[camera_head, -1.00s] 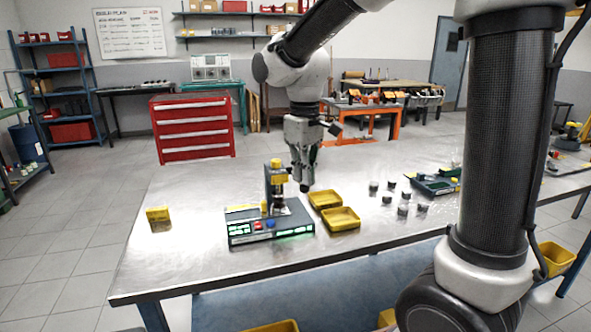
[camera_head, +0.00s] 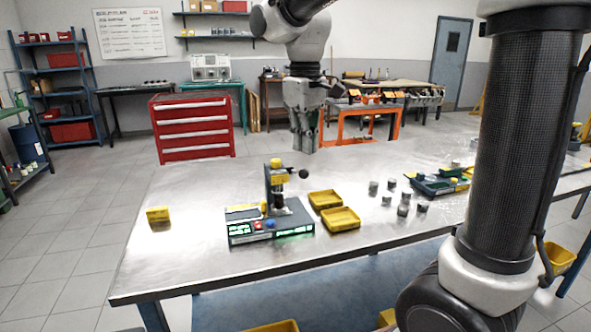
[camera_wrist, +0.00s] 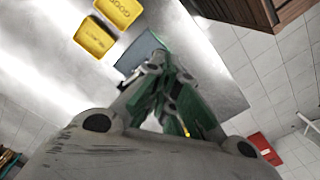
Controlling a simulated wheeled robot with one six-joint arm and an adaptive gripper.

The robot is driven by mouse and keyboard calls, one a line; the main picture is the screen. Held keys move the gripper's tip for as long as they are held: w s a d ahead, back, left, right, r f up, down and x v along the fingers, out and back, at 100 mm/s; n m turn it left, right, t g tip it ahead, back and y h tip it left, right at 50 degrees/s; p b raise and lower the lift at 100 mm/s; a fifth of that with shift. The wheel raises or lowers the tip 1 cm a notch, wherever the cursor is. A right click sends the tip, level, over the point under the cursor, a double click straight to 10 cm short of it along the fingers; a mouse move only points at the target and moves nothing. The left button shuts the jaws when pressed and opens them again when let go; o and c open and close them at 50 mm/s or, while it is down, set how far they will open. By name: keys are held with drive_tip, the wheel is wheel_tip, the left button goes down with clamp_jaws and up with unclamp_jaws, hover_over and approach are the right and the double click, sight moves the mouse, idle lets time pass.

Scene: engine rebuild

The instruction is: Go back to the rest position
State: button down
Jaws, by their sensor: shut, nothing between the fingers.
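My gripper (camera_head: 305,148) is shut and empty. It hangs pointing down in the air, above and behind the press-like device on the metal table (camera_head: 180,262). The wrist view shows its closed fingers (camera_wrist: 180,122) over the table and floor. The device (camera_head: 272,222) has a dark base with green displays, a red and a blue button, and an upright column with a yellow cap. In the wrist view my fingers hide most of it.
Two yellow trays (camera_head: 341,218) lie right of the device, with several small metal cylinders (camera_head: 403,210) beyond. A yellow box (camera_head: 158,215) stands at the left. A green-blue tray (camera_head: 438,184) lies farther right. A red drawer cabinet (camera_head: 192,127) stands behind the table.

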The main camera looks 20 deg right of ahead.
drive_tip(key=f, duration=0.1)
drive_tip(key=s+f, duration=0.1)
drive_tip(key=shift+d+f+m, duration=0.25)
drive_tip(key=shift+f+m, duration=0.05)
drive_tip(key=shift+m, duration=0.1)
drive_tip(key=s+d+f+m+t, duration=0.1)
drive_tip(key=s+d+m+t, duration=0.3)
drive_tip(key=s+d, duration=1)
drive_tip(key=shift+s+d+m, duration=0.2)
drive_tip(key=shift+s+m, duration=0.4)
drive_tip(key=shift+s, duration=1.35)
